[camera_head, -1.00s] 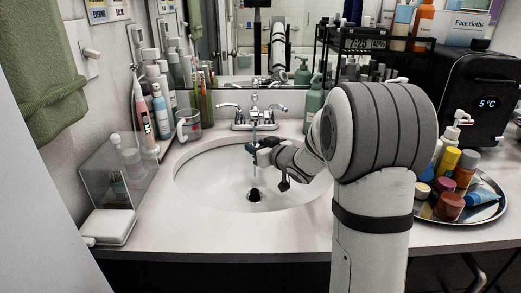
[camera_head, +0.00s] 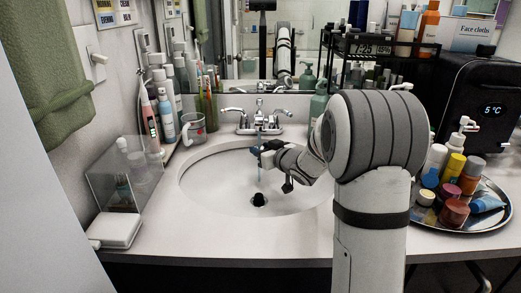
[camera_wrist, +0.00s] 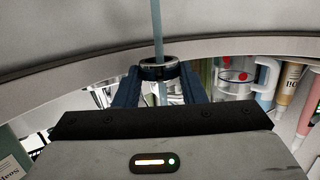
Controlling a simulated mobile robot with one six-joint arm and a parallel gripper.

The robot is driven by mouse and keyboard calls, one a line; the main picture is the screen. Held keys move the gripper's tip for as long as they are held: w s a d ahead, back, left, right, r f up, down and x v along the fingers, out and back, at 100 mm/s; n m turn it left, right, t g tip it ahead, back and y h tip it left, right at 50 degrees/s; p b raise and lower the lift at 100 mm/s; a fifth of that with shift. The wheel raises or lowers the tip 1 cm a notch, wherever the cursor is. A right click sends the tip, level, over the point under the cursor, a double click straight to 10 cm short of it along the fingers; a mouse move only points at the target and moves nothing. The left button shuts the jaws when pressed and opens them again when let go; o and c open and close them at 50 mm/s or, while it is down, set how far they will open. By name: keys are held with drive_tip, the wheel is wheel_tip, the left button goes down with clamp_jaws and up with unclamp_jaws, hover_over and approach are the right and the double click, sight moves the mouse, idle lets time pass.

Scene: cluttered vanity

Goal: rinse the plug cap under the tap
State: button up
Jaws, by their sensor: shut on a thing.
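The plug cap (camera_wrist: 158,70) is a dark disc with a shiny rim, held between the fingertips of my gripper (camera_wrist: 160,78) in the wrist view. In the head view my gripper (camera_head: 259,151) is over the sink basin (camera_head: 215,195), below and in front of the chrome tap (camera_head: 258,118). The cap is too small to make out clearly there. A thin water stream (camera_wrist: 157,25) meets the cap in the wrist view. The open drain (camera_head: 259,199) is dark, below my gripper.
A clear mug (camera_head: 193,128) stands left of the tap, with bottles and a toothbrush (camera_head: 150,122) beyond. A clear box (camera_head: 122,175) is at the left. A round tray (camera_head: 478,212) of jars and a black appliance (camera_head: 475,95) are at the right. The basin's front is clear.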

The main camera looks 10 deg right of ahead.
drive_tip(key=shift+d, duration=0.5)
drive_tip(key=shift+a, duration=0.2)
drive_tip(key=shift+a, duration=0.45)
drive_tip(key=shift+d, duration=0.15)
drive_tip(key=shift+d+p, duration=0.5)
